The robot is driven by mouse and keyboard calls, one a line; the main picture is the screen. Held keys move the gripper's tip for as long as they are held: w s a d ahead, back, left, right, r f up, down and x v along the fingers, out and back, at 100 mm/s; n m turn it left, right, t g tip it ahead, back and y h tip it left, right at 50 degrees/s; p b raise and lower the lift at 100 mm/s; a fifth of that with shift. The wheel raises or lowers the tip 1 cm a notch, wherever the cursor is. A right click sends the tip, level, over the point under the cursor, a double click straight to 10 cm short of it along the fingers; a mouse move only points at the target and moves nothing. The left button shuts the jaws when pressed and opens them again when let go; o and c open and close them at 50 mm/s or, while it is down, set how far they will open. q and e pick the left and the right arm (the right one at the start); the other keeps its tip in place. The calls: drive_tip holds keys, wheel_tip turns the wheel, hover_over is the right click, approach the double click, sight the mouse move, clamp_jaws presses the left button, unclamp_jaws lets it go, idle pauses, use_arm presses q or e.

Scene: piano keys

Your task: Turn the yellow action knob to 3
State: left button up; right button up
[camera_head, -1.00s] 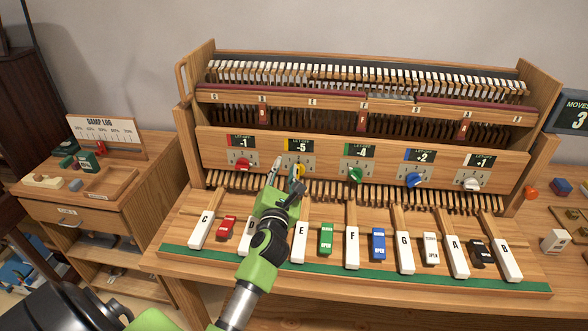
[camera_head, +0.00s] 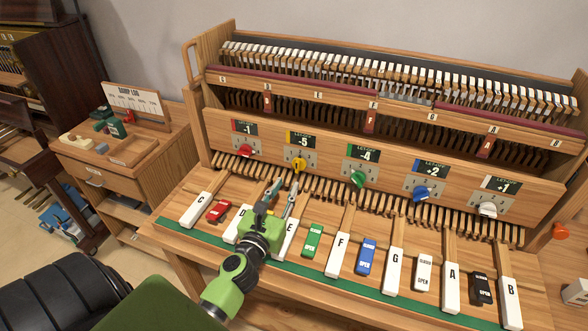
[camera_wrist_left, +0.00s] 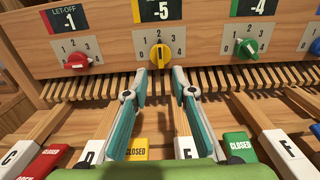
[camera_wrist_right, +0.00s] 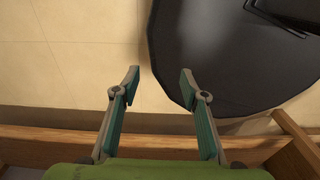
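The yellow knob (camera_head: 299,165) sits on the wooden front panel below a display reading -5. It also shows in the left wrist view (camera_wrist_left: 160,55), upright on a plate marked 0 to 4; exactly which number it points to is hard to tell. My left gripper (camera_head: 284,188) is open and empty, in front of and below the knob, above the D and E keys. In the left wrist view its fingertips (camera_wrist_left: 160,78) are spread below the knob, apart from it. My right gripper (camera_wrist_right: 161,75) is open and empty in the right wrist view.
Red (camera_head: 245,150), green (camera_head: 358,178), blue (camera_head: 421,194) and white (camera_head: 487,209) knobs share the panel. Lettered white keys (camera_head: 340,232) and coloured blocks lie below. A side cabinet (camera_head: 125,150) stands at left. The right wrist view shows floor and a dark rounded shape.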

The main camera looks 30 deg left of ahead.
sight(296, 169)
use_arm(q)
drive_tip(key=x, duration=0.6)
drive_tip(key=shift+w+a+p, duration=0.15)
drive_tip(key=shift+w+p, duration=0.15)
drive_tip(key=shift+w, duration=0.2)
clamp_jaws()
use_arm(e)
drive_tip(key=shift+w+d+r, duration=0.2)
drive_tip(key=shift+w+r, duration=0.05)
drive_tip(key=shift+w, duration=0.2)
drive_tip(key=shift+w+d+r, duration=0.15)
drive_tip(key=shift+w+r, duration=0.1)
drive_tip(key=shift+w, duration=0.2)
